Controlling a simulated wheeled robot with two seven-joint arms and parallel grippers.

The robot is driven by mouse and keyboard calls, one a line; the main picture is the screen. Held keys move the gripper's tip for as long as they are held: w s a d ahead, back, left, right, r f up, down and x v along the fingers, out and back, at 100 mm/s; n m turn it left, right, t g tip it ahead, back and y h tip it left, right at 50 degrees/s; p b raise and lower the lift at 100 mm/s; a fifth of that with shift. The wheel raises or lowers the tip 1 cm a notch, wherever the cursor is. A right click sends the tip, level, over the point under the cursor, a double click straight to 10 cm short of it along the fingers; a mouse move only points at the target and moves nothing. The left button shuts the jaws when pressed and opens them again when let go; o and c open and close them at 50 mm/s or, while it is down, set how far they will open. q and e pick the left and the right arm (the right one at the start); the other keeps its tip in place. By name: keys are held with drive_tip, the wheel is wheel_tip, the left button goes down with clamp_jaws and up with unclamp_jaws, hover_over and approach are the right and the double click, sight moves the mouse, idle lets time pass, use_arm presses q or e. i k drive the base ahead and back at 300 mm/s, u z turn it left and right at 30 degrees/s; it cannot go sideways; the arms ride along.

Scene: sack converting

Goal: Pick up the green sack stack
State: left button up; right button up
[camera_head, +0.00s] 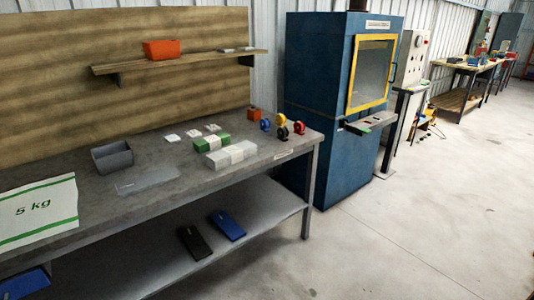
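A small green stack with a white band (213,142) lies on the grey workbench (150,205), toward its far right part. It looks like the green sack stack. A similar white or light grey banded stack (230,154) lies just in front of it, close beside it. A large white sheet or sack marked "5 kg" with green stripes (38,211) lies at the bench's left end. Neither of my grippers is in view.
Several coloured rolls (282,133) stand at the bench's right end. A grey bin (112,156) and a translucent flat piece (146,181) lie left of the stacks. A blue cabinet (310,110) with a yellow-framed window stands right of the bench. The floor (420,230) in front is clear.

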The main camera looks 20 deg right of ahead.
sight(210, 142)
drive_tip(key=z, duration=3.4)
drive_tip(key=i, duration=0.2)
drive_tip(key=u, duration=2.25)
drive_tip(key=i, duration=1.5)
drive_tip(key=u, duration=1.4)
drive_tip(key=i, duration=0.7)
drive_tip(key=u, duration=0.8)
